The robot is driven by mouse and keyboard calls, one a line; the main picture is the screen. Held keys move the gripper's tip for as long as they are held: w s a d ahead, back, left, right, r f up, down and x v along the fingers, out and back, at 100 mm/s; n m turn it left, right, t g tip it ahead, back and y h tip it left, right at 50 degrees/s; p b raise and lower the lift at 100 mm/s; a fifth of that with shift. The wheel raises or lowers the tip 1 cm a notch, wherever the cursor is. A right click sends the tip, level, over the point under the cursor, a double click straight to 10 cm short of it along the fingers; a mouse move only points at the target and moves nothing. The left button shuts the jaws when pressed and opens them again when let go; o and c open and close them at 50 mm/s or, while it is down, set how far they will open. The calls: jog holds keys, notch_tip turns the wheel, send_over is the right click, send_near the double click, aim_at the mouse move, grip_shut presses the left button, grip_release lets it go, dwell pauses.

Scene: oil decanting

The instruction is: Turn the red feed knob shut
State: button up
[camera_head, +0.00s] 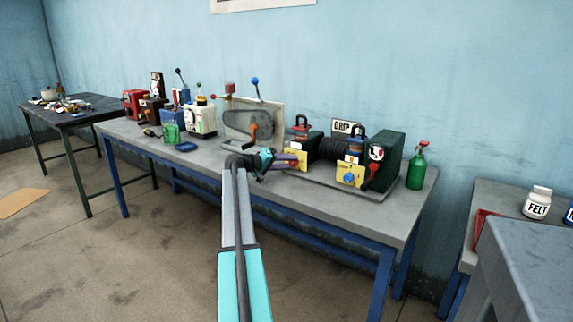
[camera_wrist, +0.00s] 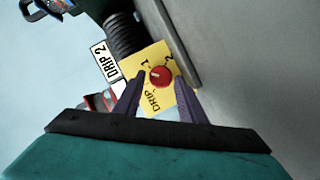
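A pale pointer mark shows on the knob. My gripper (camera_wrist: 160,88) is open, with its two dark fingers apart and their tips to either side of the knob in the picture. I cannot tell whether they touch it. In the head view my gripper (camera_head: 288,160) is at the left yellow plate (camera_head: 297,153) of the green machine, and the knob is mostly hidden behind it.
A second yellow plate (camera_head: 349,174) with a blue knob (camera_head: 349,178) is to the right on the same machine. A DRIP sign (camera_head: 343,127) stands behind. A green spray bottle (camera_head: 416,168) is at the bench's right end.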

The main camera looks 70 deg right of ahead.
jog(key=shift+a, duration=0.1)
jog(key=v, duration=1.3)
jog(key=shift+w+a+r, duration=0.1)
jog(key=shift+w+a, duration=0.1)
jog(key=shift+w, duration=0.1)
jog(key=shift+r+p, duration=0.15)
jog(key=shift+p, duration=0.25)
